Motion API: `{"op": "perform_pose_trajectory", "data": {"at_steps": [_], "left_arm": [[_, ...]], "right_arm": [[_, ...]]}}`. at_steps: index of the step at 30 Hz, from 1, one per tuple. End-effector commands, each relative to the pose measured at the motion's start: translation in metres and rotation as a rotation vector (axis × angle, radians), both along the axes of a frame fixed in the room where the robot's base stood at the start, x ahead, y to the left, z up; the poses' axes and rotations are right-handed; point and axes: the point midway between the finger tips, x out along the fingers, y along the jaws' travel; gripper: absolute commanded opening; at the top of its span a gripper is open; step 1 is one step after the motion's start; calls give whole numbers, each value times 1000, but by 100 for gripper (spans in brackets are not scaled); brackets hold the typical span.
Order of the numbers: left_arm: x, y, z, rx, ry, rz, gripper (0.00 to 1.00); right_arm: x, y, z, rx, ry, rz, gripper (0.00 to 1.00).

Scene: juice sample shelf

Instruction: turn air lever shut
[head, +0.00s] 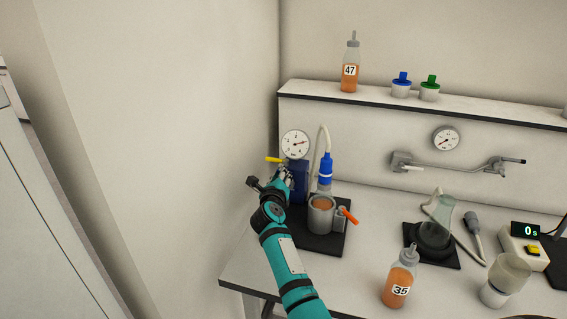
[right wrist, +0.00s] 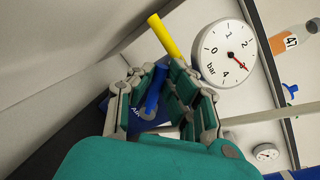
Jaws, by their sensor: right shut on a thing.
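My right gripper (head: 284,177) reaches the blue block (head: 299,182) under a round gauge (head: 295,144), at the left end of the bench. In the right wrist view the gripper (right wrist: 168,100) is shut around a blue lever (right wrist: 156,90), which stands between its fingers. Lettering that seems to read "Air" is on the blue block (right wrist: 136,116) beside it. A yellow lever (right wrist: 164,36) sticks out just beyond the fingers; it also shows in the head view (head: 274,159). The red needle of the gauge (right wrist: 228,55) points near 3. My left gripper is not in view.
A metal cup (head: 320,217) with orange liquid and an orange-handled part (head: 348,215) stand close right of the gripper. Bottle 35 (head: 398,283) stands toward the front. The wall is close on the left.

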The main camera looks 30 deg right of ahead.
Motion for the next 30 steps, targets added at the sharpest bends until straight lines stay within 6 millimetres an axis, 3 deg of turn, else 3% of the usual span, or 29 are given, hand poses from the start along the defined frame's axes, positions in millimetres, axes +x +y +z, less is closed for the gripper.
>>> {"op": "perform_pose_trajectory", "data": {"at_steps": [1, 3, 12, 30], "left_arm": [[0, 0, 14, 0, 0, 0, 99], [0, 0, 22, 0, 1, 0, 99], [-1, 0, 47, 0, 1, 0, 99], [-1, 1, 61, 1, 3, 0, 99]], "right_arm": [[2, 2, 5, -29, 38, 2, 0], [4, 4, 3, -73, 87, 2, 0], [13, 11, -11, -257, 302, 3, 0], [19, 16, -36, -544, 636, 2, 0]]}}
